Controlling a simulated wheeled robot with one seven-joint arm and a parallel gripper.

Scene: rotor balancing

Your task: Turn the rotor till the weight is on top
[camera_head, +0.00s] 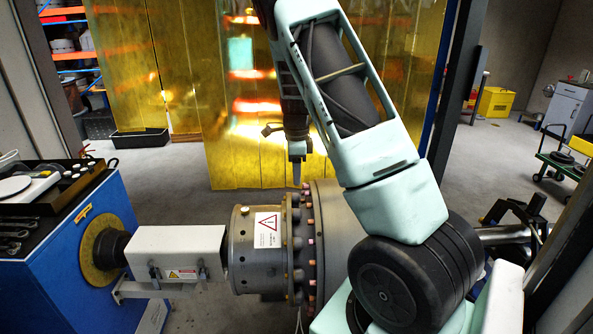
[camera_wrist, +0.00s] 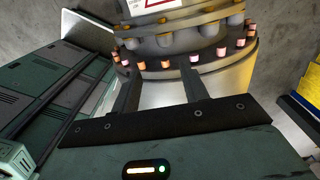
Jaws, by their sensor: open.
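The rotor (camera_head: 325,235) is a grey drum lying level, with a bolted flange carrying a ring of pinkish and orange bolt ends. Its left section has a warning label (camera_head: 267,230). My arm hides much of its right side. I cannot pick out the weight in either view. My gripper (camera_head: 297,182) points down just above the flange, seen edge-on in the head view. In the wrist view, its two fingers (camera_wrist: 158,72) stand apart, with the flange (camera_wrist: 180,66) showing beyond and between them. I see nothing held, and cannot tell whether the fingers touch the rotor.
A white shaft cover (camera_head: 178,250) joins the rotor to a blue cabinet (camera_head: 85,255) at the left, with tools on top. Yellow translucent curtains (camera_head: 190,70) hang behind. A green cart (camera_head: 565,160) stands at the right. Grey floor (camera_head: 160,185) is open behind the rotor.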

